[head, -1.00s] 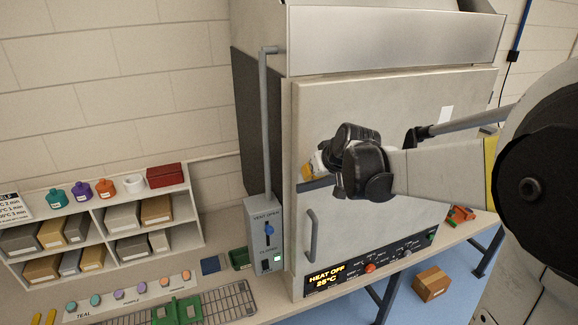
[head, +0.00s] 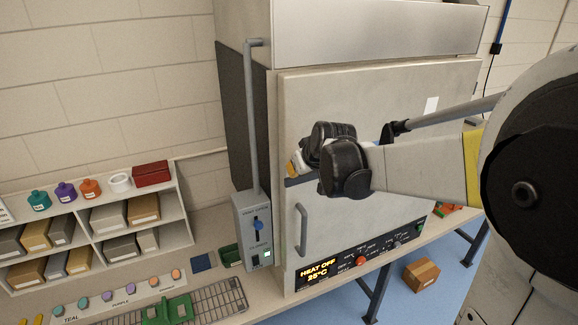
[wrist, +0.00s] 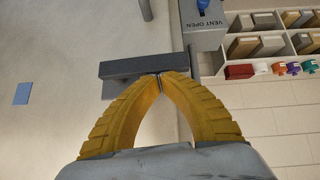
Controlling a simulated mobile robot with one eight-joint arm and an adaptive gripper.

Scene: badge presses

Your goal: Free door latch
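The oven door (head: 400,140) looks closed. A dark grey bar, seemingly the door latch (head: 297,182), lies level near the door's left edge, partly hidden by my gripper. In the wrist view the latch (wrist: 120,70) lies just beyond my yellow fingertips, which overlap its lower edge. My gripper (head: 293,170) is in front of the door, just above the latch in the head view. In the wrist view the fingertips (wrist: 160,76) meet, with nothing visible between them. I cannot tell whether they touch the latch.
Below the latch is the door handle (head: 302,228). Left of the door stands the vent box (head: 252,225) with a blue slider and a tall pipe. A shelf (head: 180,205) of boxes and pots and a wire rack (head: 225,298) are further left. A cardboard box (head: 421,274) lies on the floor.

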